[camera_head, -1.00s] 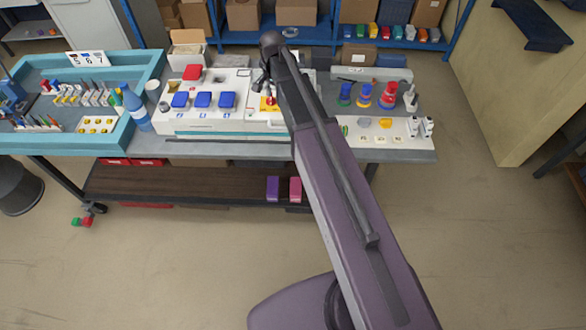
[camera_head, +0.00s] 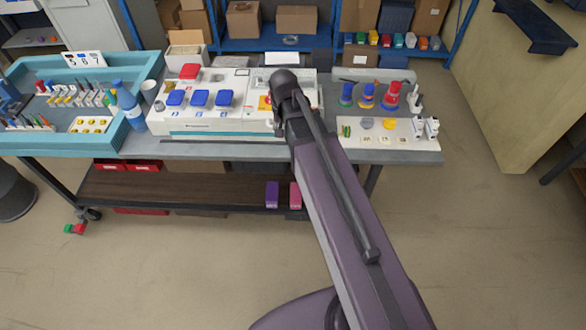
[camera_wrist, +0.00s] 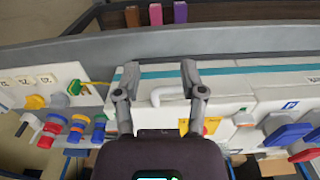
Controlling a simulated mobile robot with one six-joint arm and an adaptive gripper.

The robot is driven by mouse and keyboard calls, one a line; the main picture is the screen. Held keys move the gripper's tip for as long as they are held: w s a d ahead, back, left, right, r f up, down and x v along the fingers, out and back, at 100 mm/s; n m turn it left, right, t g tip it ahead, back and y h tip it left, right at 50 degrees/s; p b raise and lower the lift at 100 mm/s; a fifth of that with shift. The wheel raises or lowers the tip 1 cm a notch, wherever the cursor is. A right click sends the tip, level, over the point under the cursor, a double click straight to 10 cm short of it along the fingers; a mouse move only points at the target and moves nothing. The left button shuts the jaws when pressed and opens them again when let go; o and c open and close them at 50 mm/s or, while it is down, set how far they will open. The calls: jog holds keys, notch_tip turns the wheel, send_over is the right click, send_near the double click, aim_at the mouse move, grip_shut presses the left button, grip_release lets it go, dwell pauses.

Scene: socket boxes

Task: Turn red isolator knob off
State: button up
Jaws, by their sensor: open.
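The red isolator knob sits on a yellow plate (camera_head: 264,103) on the white socket box, partly hidden by my arm in the head view. In the wrist view, a bit of the red knob (camera_wrist: 205,130) shows beside yellow pieces, partly covered by my right-hand finger. My gripper (camera_wrist: 160,78) is open and empty, with its fingertips over the front edge of the box. A white loop handle (camera_wrist: 168,94) appears between the fingers. The knob lies to the right of that gap, outside it. Its exact turn position is too small to tell.
Blue socket covers (camera_head: 199,98) and a red cover (camera_head: 189,72) are on the box to the left. Stacked coloured plugs (camera_head: 367,95) stand to the right. A blue bottle (camera_head: 130,105) stands at the left.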

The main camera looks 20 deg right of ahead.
jog(key=s+f+n+b, duration=0.3)
jog(key=s+f+b, duration=0.1)
jog(key=s, duration=0.5)
jog(key=shift+f+n+b, duration=0.4)
jog(key=shift+f, duration=0.25)
jog(key=shift+s, duration=0.3)
jog(key=shift+a, duration=0.1)
